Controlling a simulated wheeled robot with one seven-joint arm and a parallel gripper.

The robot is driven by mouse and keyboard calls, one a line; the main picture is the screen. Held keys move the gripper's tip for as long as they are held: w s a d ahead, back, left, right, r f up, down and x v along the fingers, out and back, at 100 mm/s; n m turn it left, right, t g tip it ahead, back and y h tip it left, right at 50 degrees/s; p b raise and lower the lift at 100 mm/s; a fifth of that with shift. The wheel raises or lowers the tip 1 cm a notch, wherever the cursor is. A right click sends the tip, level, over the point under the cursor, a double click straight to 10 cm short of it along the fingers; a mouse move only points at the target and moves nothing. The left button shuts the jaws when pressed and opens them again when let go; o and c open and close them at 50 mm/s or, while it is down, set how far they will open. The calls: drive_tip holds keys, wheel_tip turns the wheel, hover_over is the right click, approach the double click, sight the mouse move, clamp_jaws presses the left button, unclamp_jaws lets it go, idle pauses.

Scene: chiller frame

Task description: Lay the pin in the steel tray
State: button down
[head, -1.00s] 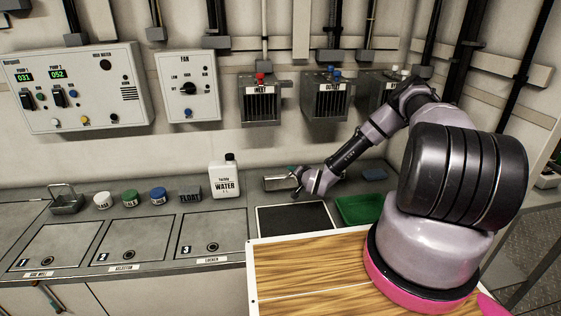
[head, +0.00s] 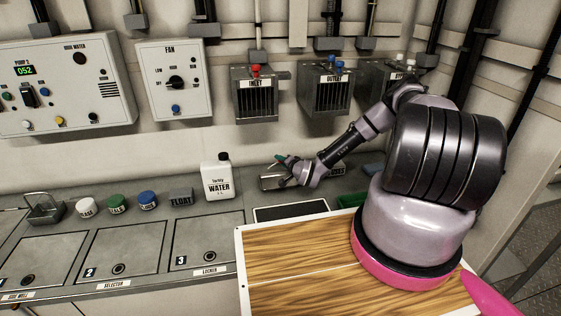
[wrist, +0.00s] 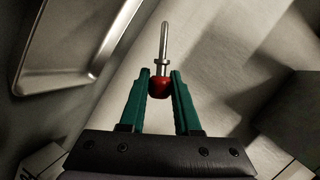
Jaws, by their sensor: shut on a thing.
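My gripper (wrist: 160,78) has two green fingers shut on the red ball head of the pin (wrist: 163,45). The pin's bare silver shaft sticks out beyond the fingertips, with a collar near the ball. The steel tray (wrist: 68,84) is at the upper left in the wrist view, apart from the pin, with only part of it showing. In the head view my gripper (head: 283,160) is at the back counter beside the steel tray (head: 268,187), whose right part the hand covers. The pin is too small to make out there.
A white water bottle (head: 217,177) stands left of the tray. A grey float block (head: 181,197) and several capped jars are further left. Valve boxes hang on the wall above.

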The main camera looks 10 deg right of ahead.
drive_tip(key=shift+f, duration=3.1)
drive_tip(key=c, duration=0.5)
unclamp_jaws()
drive_tip(key=shift+c, duration=0.2)
drive_tip(key=shift+s, duration=0.1)
drive_tip(key=v, duration=1)
drive_tip(key=shift+s+r, duration=0.2)
drive_tip(key=shift+s, duration=0.15)
drive_tip(key=shift+d, duration=0.1)
